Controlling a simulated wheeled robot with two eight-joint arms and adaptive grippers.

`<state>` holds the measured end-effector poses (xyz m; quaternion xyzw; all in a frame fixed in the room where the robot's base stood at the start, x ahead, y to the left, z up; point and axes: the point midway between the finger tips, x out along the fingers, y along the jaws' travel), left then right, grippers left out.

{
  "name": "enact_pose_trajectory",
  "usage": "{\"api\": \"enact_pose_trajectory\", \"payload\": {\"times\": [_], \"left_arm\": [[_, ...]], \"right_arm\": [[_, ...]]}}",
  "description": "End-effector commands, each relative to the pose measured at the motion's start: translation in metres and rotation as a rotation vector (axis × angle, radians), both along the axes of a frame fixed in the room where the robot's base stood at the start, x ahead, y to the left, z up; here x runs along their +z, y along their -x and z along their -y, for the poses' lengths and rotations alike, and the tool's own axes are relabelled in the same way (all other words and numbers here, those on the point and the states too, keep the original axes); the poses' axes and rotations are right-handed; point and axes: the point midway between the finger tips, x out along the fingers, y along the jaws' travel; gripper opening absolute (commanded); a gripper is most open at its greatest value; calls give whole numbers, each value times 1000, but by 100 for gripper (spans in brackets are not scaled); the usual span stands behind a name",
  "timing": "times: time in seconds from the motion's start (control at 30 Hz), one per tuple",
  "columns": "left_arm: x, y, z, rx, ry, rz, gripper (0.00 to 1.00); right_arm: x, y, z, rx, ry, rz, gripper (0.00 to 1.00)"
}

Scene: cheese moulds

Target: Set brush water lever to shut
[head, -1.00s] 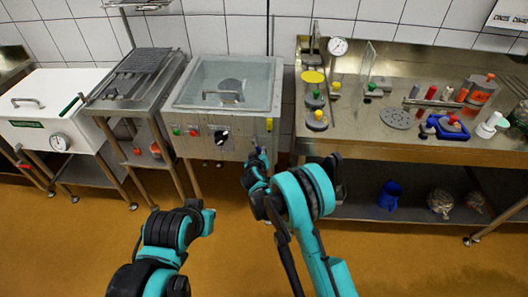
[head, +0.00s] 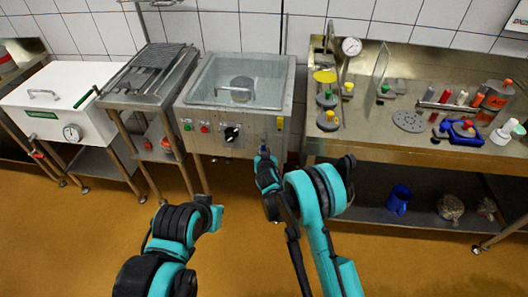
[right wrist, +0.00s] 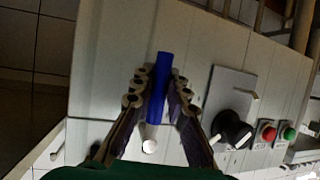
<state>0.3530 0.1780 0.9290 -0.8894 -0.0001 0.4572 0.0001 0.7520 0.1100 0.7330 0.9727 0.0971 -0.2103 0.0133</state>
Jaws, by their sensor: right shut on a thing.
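The brush water lever (right wrist: 162,75) shows as a blue bar in the right wrist view, in front of the pale panel of the washing cabinet. My right gripper (right wrist: 160,105) has its two fingers on either side of this bar and is shut on it. In the head view, my right gripper (head: 265,160) is at the lower right of the cabinet front (head: 255,143); the lever is small and mostly hidden there. Only teal and black links of my left arm show at lower left; I see no left fingers.
A steel bench (head: 385,150) with bottles and tools stands to the right. A white chest (head: 55,95) stands at the left.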

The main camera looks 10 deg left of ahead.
Motion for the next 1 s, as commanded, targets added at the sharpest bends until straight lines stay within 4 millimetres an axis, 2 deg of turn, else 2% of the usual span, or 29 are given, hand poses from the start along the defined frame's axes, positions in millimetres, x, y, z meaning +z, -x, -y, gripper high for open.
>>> {"api": "enact_pose_trajectory", "payload": {"times": [0.2,0.23,0.3,0.67,0.77,1.0], "left_arm": [[0,0,0,0,0,0,0],[0,0,0,0,0,0,0],[0,0,0,0,0,0,0],[0,0,0,0,0,0,0],[0,0,0,0,0,0,0],[0,0,0,0,0,0,0]], "right_arm": [[-1,1,-1,1,-3,-2,0],[-1,1,-1,1,-3,-2,17],[-1,1,-1,1,-2,-1,35],[1,3,0,1,0,0,36],[6,13,2,1,0,0,36],[27,59,11,2,0,0,36]]}}
